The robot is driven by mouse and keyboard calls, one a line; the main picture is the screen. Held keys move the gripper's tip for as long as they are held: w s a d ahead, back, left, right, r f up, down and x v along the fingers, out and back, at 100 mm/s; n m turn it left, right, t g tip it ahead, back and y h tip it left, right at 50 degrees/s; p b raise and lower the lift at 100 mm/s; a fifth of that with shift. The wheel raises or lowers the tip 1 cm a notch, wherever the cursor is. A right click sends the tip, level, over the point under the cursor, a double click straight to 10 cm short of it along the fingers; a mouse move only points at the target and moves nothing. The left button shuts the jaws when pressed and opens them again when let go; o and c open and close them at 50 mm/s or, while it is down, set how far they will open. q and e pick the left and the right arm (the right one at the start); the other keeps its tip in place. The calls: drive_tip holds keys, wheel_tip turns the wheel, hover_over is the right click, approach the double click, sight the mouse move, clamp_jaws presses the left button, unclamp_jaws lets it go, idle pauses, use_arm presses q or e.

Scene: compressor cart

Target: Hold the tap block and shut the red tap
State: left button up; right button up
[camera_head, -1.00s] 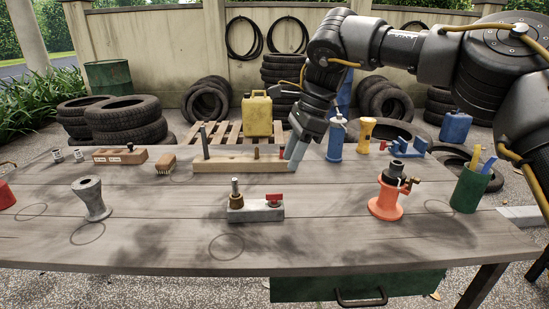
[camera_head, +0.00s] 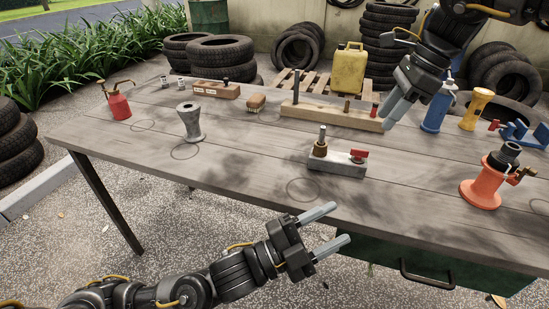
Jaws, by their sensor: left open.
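The tap block is a grey block (camera_head: 337,164) on the near middle of the table. A brass fitting with an upright dark post (camera_head: 321,142) stands on its left end. The red tap (camera_head: 359,155) sits on its right end, its flat handle roughly level. My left gripper (camera_head: 341,224) is open and empty, in front of the table's near edge, below the tap block in the picture and apart from it. My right gripper (camera_head: 393,112) points down near the right end of a long wooden board; its finger gap cannot be made out. It is behind and right of the tap block, not touching it.
Beside the tap block are a grey flanged stand (camera_head: 190,122) on the left and an orange stand with a brass valve (camera_head: 483,188) on the right. The wooden board (camera_head: 335,115) with posts lies behind. A blue bottle (camera_head: 435,112) stands near my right gripper. Table around the block is clear.

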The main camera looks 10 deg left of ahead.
use_arm(q)
drive_tip(key=w+a+r+m+y, duration=0.1)
drive_tip(key=w+a+r+m, duration=0.4)
drive_tip(key=w+r+m, duration=0.6)
drive_tip(key=m+g+y, duration=0.1)
drive_tip(key=m+y, duration=0.1)
drive_tip(key=m, duration=1.1)
approach(315, 148)
drive_tip(key=shift+s+d+r, duration=0.1)
drive_tip(key=shift+s+r, duration=0.05)
drive_tip(key=shift+r, duration=0.05)
drive_tip(key=shift+a+f+m, duration=0.25)
drive_tip(key=shift+a+m, duration=0.05)
drive_tip(key=shift+a, duration=0.1)
drive_tip(key=x, duration=1.1)
clamp_jaws()
